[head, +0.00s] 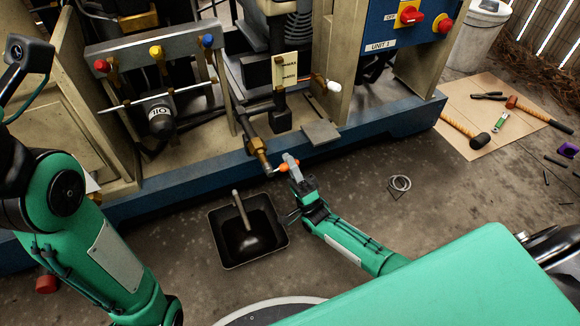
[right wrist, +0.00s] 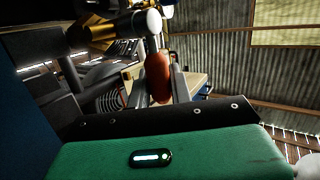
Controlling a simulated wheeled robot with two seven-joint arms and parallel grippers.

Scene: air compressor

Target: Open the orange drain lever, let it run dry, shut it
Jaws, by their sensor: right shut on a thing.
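The orange drain lever (head: 284,167) is at the end of a brass drain valve (head: 262,158), low at the front of the compressor. In the right wrist view the lever (right wrist: 158,78) hangs down from the brass and silver fitting (right wrist: 105,30), between my two fingers. My right gripper (head: 289,162) is shut on the lever, and its fingers partly hide it. I cannot tell if the valve is open; no stream is clear. Of my left arm only links show at the left; its gripper is not in view.
A black drain pan (head: 221,246) with a dark inside and a pale rod over it sits on the floor below the valve. The blue base rail (head: 180,185) runs behind it. Tools lie on a cardboard sheet (head: 468,110).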

